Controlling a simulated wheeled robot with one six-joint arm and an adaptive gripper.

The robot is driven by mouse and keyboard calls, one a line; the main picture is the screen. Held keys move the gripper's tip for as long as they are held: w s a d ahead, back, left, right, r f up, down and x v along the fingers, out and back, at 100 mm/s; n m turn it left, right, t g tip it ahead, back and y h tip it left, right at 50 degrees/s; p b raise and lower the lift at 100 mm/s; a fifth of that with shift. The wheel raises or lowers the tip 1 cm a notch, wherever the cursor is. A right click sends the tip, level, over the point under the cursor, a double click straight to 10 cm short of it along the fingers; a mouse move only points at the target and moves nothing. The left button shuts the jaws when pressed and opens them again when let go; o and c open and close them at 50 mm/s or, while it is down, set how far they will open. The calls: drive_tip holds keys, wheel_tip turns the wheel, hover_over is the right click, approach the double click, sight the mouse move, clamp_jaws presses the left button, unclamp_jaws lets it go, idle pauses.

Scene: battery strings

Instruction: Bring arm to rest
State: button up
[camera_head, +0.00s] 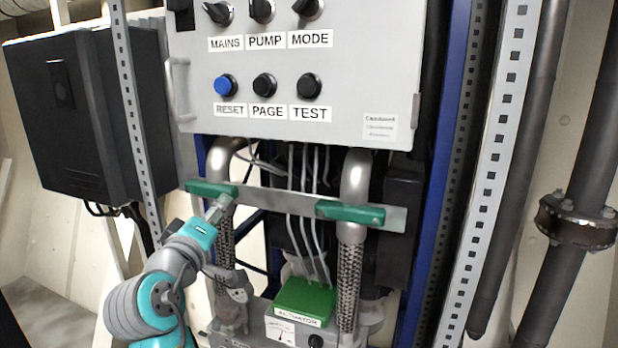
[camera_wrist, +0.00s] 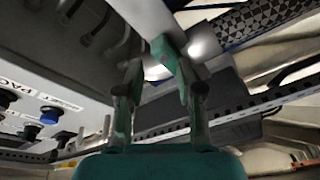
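My arm rises from the lower left in the head view, and my gripper (camera_head: 219,205) is at the left green lever (camera_head: 208,188) on the metal crossbar (camera_head: 280,203). In the wrist view my gripper (camera_wrist: 160,85) has its two fingers apart, with a gap between them. A green lever (camera_wrist: 168,52) shows just beyond the fingertips, partly overlapped by the right finger. I cannot tell whether a finger touches it. The right green lever (camera_head: 350,212) lies along the crossbar, away from my gripper.
A grey control panel (camera_head: 290,105) with knobs and buttons hangs above the crossbar. Braided pipes (camera_head: 348,280) run down to a unit with a green block (camera_head: 305,298). A black box (camera_head: 90,115) is at left, and a perforated upright (camera_head: 137,110) stands near my arm.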

drive_tip(key=s+d+f+y, duration=0.1)
drive_tip(key=d+f, duration=0.2)
drive_tip(key=f, duration=0.5)
drive_tip(key=s+d+f+n+g+y, duration=0.1)
drive_tip(key=d+f, duration=0.3)
drive_tip(key=f, duration=0.3)
drive_tip(key=s+d+f+y, duration=0.1)
drive_tip(key=d+f, duration=0.2)
drive_tip(key=f, duration=0.5)
drive_tip(key=s+d+f+g+y, duration=0.1)
drive_tip(key=s+d+f, duration=0.5)
drive_tip(key=s+f, duration=0.15)
drive_tip(key=s+d+f+g, duration=0.1)
drive_tip(key=s+d+f, duration=0.5)
drive_tip(key=f, duration=0.3)
drive_tip(key=s+d+f+m, duration=0.2)
drive_tip(key=s+d, duration=0.2)
drive_tip(key=s, duration=0.5)
drive_tip(key=s+d+f+m, duration=0.2)
drive_tip(key=s+d, duration=0.3)
drive_tip(key=s, duration=0.5)
drive_tip(key=s+d+r+m+h, duration=0.1)
drive_tip(key=s+d+r+m, duration=0.1)
drive_tip(key=s, duration=0.6)
drive_tip(key=s+d+r+m, duration=0.2)
drive_tip(key=s+r+m, duration=0.2)
drive_tip(key=s, duration=0.5)
drive_tip(key=shift+s+d+r+m+g+h, duration=0.25)
drive_tip(key=shift+d+r+m+g+h, duration=0.1)
drive_tip(key=shift+d+m+g+h, duration=0.05)
